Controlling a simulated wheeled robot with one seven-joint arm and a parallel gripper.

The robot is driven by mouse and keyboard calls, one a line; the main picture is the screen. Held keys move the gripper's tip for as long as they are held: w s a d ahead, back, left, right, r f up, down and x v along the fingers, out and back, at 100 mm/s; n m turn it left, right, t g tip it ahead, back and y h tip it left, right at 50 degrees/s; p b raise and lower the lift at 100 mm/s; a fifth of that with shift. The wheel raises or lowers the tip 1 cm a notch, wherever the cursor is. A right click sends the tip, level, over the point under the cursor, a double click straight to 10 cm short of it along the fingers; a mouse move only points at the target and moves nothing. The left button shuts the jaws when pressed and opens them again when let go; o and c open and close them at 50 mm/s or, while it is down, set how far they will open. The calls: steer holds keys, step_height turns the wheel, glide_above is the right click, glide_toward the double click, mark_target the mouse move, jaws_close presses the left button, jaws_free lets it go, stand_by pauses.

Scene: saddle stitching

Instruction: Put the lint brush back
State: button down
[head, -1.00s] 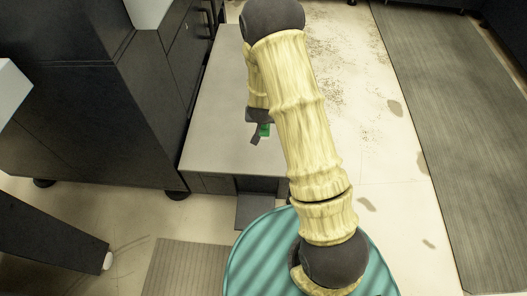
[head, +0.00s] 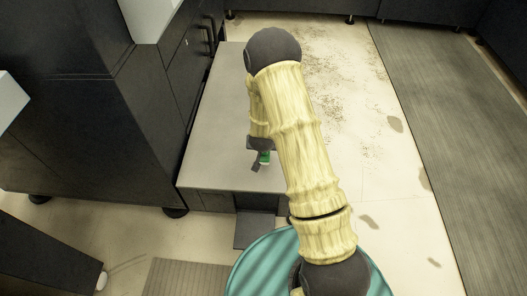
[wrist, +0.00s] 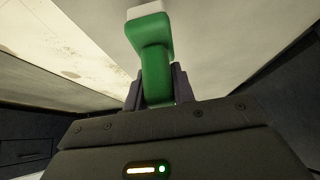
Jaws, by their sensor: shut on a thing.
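The lint brush (wrist: 154,62) is green with a pale white end. In the wrist view my gripper (wrist: 157,88) is shut on it, one dark finger on each side, and the brush extends beyond the fingers. In the head view a small green part of the brush (head: 265,157) shows beside my gripper (head: 262,161), over the front part of the grey table (head: 220,125). My arm hides part of the table and most of the brush there. I cannot tell whether the brush touches the table.
Dark cabinets (head: 95,100) stand close along the table's left side. A teal ribbed round surface (head: 262,268) is at the bottom, under my arm. The floor right of the table is open, with stains and a long grey mat (head: 450,130). The visible left part of the tabletop is clear.

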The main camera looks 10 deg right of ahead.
steer(key=shift+a+f+b, duration=0.1)
steer(key=shift+f+b, duration=0.5)
steer(key=shift+f, duration=1.2)
steer(key=shift+f, duration=0.2)
steer(key=c, duration=1.2)
jaws_free()
steer(key=shift+o, duration=0.2)
steer(key=shift+r, duration=0.1)
steer(key=shift+r, duration=0.2)
steer(key=p+v, duration=0.4)
steer(key=v, duration=0.7)
steer(key=shift+s+r, duration=0.25)
steer(key=shift+r, duration=0.05)
steer(key=shift+r, duration=0.1)
